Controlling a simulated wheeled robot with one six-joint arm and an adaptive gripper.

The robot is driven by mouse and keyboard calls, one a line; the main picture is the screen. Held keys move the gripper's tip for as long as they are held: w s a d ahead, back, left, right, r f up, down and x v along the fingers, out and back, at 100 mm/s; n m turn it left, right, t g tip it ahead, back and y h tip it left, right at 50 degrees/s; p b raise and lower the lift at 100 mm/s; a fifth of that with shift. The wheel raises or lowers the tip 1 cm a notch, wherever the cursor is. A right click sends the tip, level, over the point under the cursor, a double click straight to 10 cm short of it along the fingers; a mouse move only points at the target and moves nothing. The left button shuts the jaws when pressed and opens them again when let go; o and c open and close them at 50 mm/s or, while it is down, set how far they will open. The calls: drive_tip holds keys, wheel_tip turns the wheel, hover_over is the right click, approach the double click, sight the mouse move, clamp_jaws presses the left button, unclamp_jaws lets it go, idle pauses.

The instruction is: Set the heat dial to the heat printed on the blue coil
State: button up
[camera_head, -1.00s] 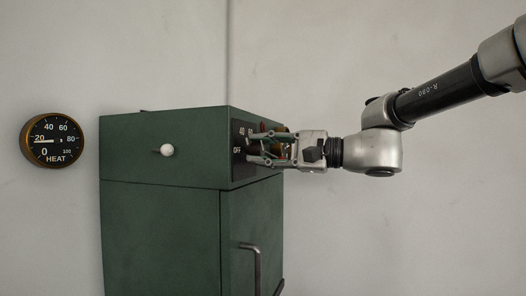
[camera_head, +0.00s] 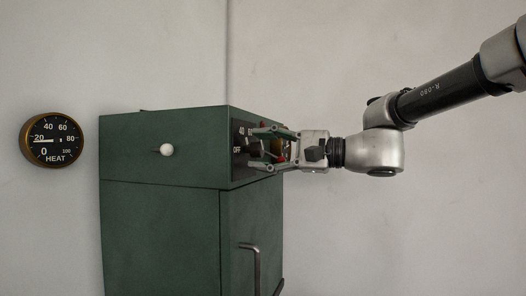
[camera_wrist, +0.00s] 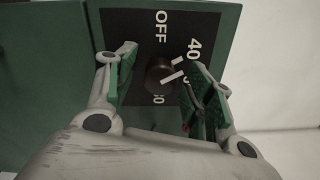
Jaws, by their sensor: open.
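The heat dial is a dark round knob (camera_wrist: 158,74) with a white mark, on a black plate (camera_wrist: 178,22) printed OFF and 40, with other numbers partly covered. In the wrist view the white mark points to the right, toward a number hidden by a finger. My gripper (camera_wrist: 158,62) is open, its green-padded fingers on either side of the knob. I cannot tell whether they touch it. In the head view my gripper (camera_head: 261,148) is at the plate on the cabinet's right face. No blue coil is in view.
A green cabinet (camera_head: 165,205) carries the plate. It has a white knob (camera_head: 166,150) on its front and a bar handle (camera_head: 255,262) lower right. A round HEAT gauge (camera_head: 52,141) on the wall at left has its needle near 20. The wall at right is bare.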

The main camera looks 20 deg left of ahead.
drive_tip(key=d, duration=1.1)
drive_tip(key=shift+s+d+f, duration=0.2)
drive_tip(key=shift+s+d, duration=0.15)
drive_tip(key=s+d+f+n+h, duration=0.15)
drive_tip(key=d+f+h, duration=0.35)
drive_tip(key=f, duration=0.5)
drive_tip(key=s+d+f+h, duration=0.2)
drive_tip(key=d+f+h, duration=0.1)
drive_tip(key=d+f, duration=0.55)
drive_tip(key=s+d+f+t+h, duration=0.1)
drive_tip(key=s+d+f+h, duration=0.1)
drive_tip(key=d, duration=0.7)
drive_tip(key=s+d+f+n+t+h, duration=0.1)
drive_tip(key=s+d+f+h, duration=0.1)
drive_tip(key=s+d+h, duration=0.3)
drive_tip(key=s+d+f+n+t+h, duration=0.1)
drive_tip(key=s+d+f+h, duration=0.2)
drive_tip(key=d, duration=1)
drive_tip(key=shift+s+d, duration=0.15)
drive_tip(key=shift+s, duration=0.6)
drive_tip(key=shift+c, duration=0.2)
